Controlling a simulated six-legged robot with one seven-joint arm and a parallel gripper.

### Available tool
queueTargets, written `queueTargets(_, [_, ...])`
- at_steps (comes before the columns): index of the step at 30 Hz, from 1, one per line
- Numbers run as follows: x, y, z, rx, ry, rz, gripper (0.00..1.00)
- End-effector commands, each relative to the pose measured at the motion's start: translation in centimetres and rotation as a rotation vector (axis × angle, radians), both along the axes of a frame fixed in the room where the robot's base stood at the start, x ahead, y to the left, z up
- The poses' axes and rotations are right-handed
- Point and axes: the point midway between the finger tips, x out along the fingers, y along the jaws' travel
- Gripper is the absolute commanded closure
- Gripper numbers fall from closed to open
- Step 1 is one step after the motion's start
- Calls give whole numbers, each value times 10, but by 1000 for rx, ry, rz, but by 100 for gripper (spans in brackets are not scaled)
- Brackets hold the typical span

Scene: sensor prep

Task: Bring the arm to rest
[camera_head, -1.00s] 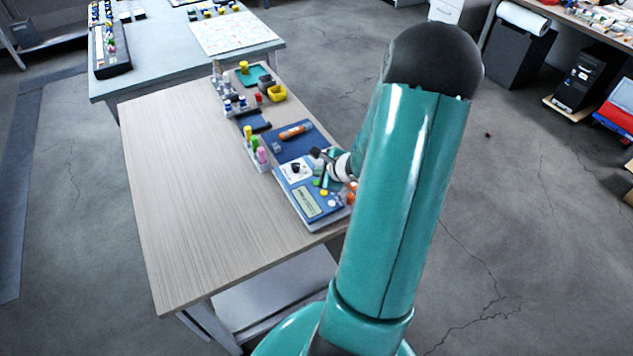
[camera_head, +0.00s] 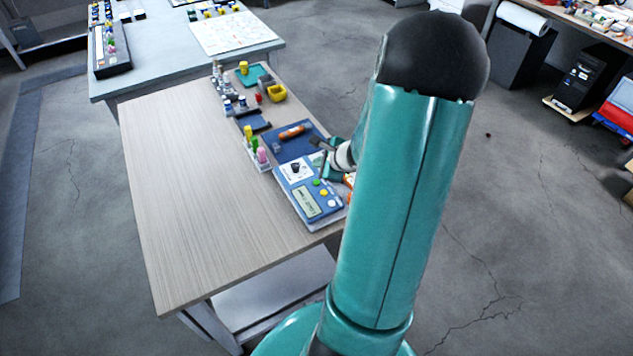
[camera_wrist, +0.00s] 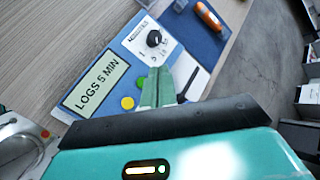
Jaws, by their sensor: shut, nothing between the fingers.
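My gripper (camera_head: 322,160) is at the right edge of the wooden table (camera_head: 180,200), beside and above a blue device. In the wrist view my gripper (camera_wrist: 157,80) has its green fingers together with nothing between them, in front of the device's white panel. The blue device (camera_head: 328,207) has a display reading "LOGS 5 MIN" (camera_wrist: 102,84), a black knob (camera_wrist: 153,38) and yellow and green buttons. My teal arm hides part of the table's right edge in the head view.
A blue mat (camera_head: 290,148) with an orange tool (camera_head: 292,132) lies behind the device. The table's left half is clear, and open floor lies to the right.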

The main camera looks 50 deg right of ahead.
Motion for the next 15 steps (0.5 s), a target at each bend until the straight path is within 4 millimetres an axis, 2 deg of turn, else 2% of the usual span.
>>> queueTargets(11, [1, 2, 1, -4, 0, 7, 100])
queueTargets(14, [9, 14, 12, -35, -1, 68, 100])
queueTargets(15, [15, 23, 20, -59, -2, 115, 100])
